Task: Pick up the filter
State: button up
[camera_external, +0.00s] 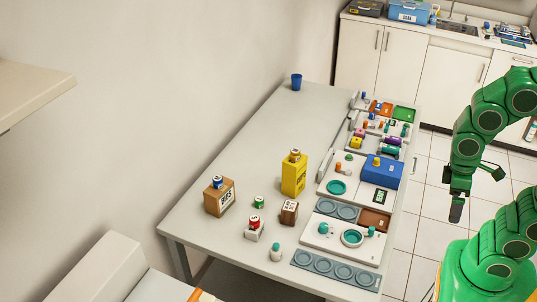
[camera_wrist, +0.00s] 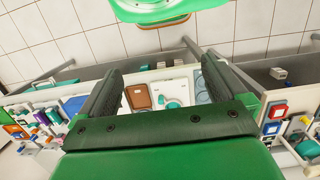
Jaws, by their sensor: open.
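I cannot tell for sure which object is the filter; many small parts stand on the table and none is clearly marked as one. My gripper (camera_external: 456,209) hangs at the right, over the floor beyond the table's right edge, apart from everything. In the wrist view my gripper (camera_wrist: 162,72) is open, with its two dark fingers spread and nothing held. Between the fingers, some way off, are a brown tray (camera_wrist: 138,96) and a white unit with a teal round part (camera_wrist: 172,101).
The long table (camera_external: 222,160) carries a yellow box (camera_external: 293,178), a brown box (camera_external: 219,200), a blue case (camera_external: 381,171), a row of round grey wells (camera_external: 337,272) and several small coloured parts. A blue cup (camera_external: 296,82) stands at the back.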

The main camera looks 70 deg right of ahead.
jog(key=c, duration=0.6)
jog(key=shift+o, duration=0.2)
jog(key=w+a+f+m+t+y, duration=0.15)
jog(key=w+a+m+y, duration=0.35)
jog(key=w+a, duration=0.55)
jog(key=w+a+f+m+y, duration=0.25)
jog(key=w+a+y, duration=0.55)
jog(key=w, duration=0.4)
jog(key=m+t, duration=0.7)
jog(key=m, duration=0.7)
send_near(272, 252)
jog(key=s+a+r, duration=0.2)
jog(key=a+r, duration=0.4)
jog(key=d+f+m, duration=0.1)
jog(key=f, duration=0.1)
jog(key=w+d+f+m+h, duration=0.1)
jog(key=f, duration=0.1)
jog(key=w+d+f+m+t+h, duration=0.1)
jog(key=f, duration=0.1)
jog(key=shift+w+d+f+m, duration=0.15)
jog(key=shift+d+f+m, duration=0.1)
jog(key=shift+f, duration=0.1)
jog(key=shift+r+x, duration=0.2)
jog(key=shift+x, duration=3.7)
